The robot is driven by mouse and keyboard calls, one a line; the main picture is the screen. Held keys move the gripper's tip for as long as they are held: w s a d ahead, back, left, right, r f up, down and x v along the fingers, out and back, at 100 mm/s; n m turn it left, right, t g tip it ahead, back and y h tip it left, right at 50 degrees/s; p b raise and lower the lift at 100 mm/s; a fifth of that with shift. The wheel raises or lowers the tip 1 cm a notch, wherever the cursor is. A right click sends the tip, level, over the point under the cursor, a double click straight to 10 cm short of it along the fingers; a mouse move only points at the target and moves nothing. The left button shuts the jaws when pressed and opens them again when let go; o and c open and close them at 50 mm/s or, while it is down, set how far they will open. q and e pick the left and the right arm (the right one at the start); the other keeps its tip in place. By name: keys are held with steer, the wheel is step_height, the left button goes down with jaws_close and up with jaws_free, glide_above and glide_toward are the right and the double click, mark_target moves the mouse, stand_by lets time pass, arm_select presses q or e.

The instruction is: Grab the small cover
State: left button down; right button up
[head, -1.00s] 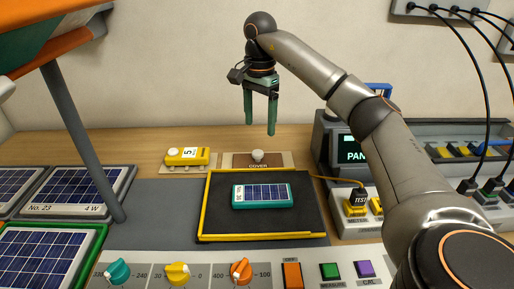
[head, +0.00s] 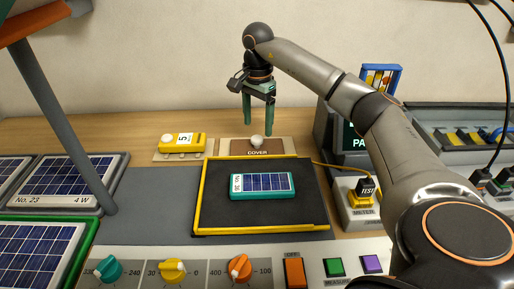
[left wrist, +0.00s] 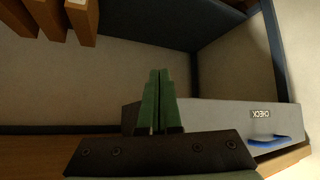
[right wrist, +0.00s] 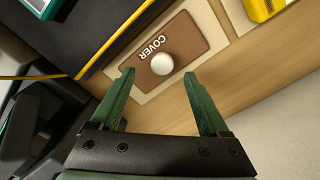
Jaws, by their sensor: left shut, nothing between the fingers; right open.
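The small cover (head: 244,147) is a flat brown plate labelled COVER with a round white knob (head: 257,141). It lies on a beige base behind the black mat. My right gripper (head: 258,132) is open, pointing down just above and behind the cover. In the right wrist view the cover (right wrist: 185,48) lies just beyond the open green fingertips (right wrist: 158,74), with the knob between their lines; nothing is between the fingers. My left gripper (left wrist: 158,72) is shut and empty in the left wrist view, away from the cover, near a box marked CHECK (left wrist: 215,115).
A yellow block with a white knob (head: 182,143) sits left of the cover. A small teal-framed solar panel (head: 263,185) lies on the yellow-edged black mat (head: 220,215). The dark PANEL box (head: 340,150) and the meter block (head: 358,208) stand to the right.

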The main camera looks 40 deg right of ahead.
mark_target(257, 138)
step_height(257, 138, down, 4)
steer(key=shift+w+f, duration=0.15)
steer(key=shift+f, duration=0.1)
steer(key=shift+c, duration=0.2)
jaws_close()
stand_by(0.4)
